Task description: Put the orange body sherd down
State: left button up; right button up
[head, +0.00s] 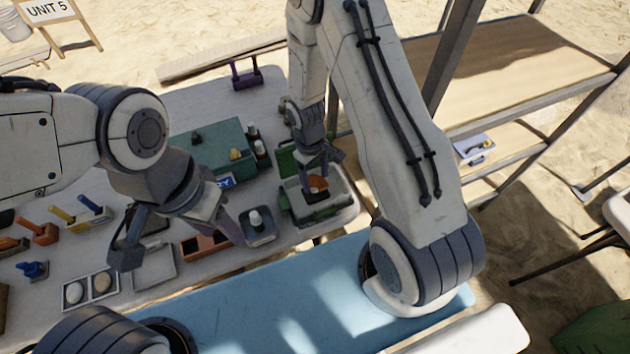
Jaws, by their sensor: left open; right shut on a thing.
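The orange body sherd (318,183) shows just below my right gripper (318,172), which is shut on it. The sherd is over or inside a light-lined green case (344,186) at the right end of the table. Whether the sherd touches the case bottom cannot be told. The case's open green lid (287,160) is partly behind the gripper. My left gripper (180,240) is open and empty, with its fingers spread above the front of the table.
A green box (215,146) and small bottles (256,143) stand left of the case. A grey tray with a bottle (257,225), a reddish tray (203,246) and several tools are nearby. A wooden shelf rack (530,65) is on the right.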

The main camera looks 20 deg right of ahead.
aim_at(315, 182)
jog(key=shift+f, duration=1.45)
jog(key=shift+s+f, duration=0.1)
jog(key=shift+f, duration=0.1)
jog(key=o, duration=1.3)
notch_tip(315, 182, up, 12)
jog(key=w, duration=0.1)
jog(key=s+a+r+n, duration=0.1)
jog(key=s+a+r, duration=0.6)
jog(key=a+r, duration=0.25)
jog(key=s+a+r, duration=0.1)
jog(key=s+r, duration=0.2)
jog(key=s, duration=0.3)
jog(key=s+a+r+n+t+y, duration=0.1)
jog(key=s+a+r, duration=0.1)
jog(key=s+r, duration=0.2)
jog(key=s, duration=0.2)
jog(key=shift+s+y+b, duration=0.3)
jog(key=shift+b, duration=0.1)
jog(key=shift+a, duration=0.1)
